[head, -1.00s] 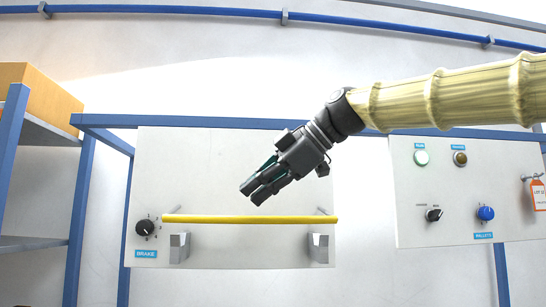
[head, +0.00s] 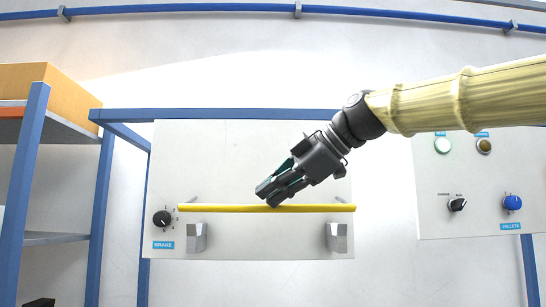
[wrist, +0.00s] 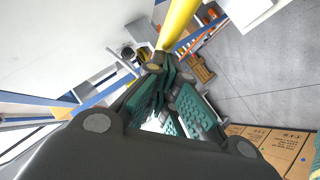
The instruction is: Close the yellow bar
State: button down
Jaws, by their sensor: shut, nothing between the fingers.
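The yellow bar (head: 225,208) runs level across the white panel (head: 215,150) in the head view, above two grey brackets (head: 196,237) (head: 337,237). It is apart from the brackets, with a gap below it. My gripper (head: 267,197) is shut and empty, tilted down to the left. Its fingertips are at the middle of the bar, overlapping its upper edge in the picture; I cannot tell for sure whether they touch it. In the wrist view the bar (wrist: 176,22) passes at the top, just beyond the fingertips (wrist: 160,68).
A black knob (head: 161,218) with a BRAKE label is left of the bar. A second panel (head: 470,185) with buttons and knobs stands at the right, below my arm. Blue shelving (head: 30,170) with a box stands at the left. Cardboard boxes (wrist: 265,145) show in the wrist view.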

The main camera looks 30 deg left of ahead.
jog(key=s+a+r+b+v, duration=0.1)
jog(key=v, duration=1.2)
jog(key=shift+s+r, duration=0.25)
jog(key=shift+s, duration=0.1)
jog(key=shift+s+a, duration=0.15)
jog(key=shift+a, duration=0.05)
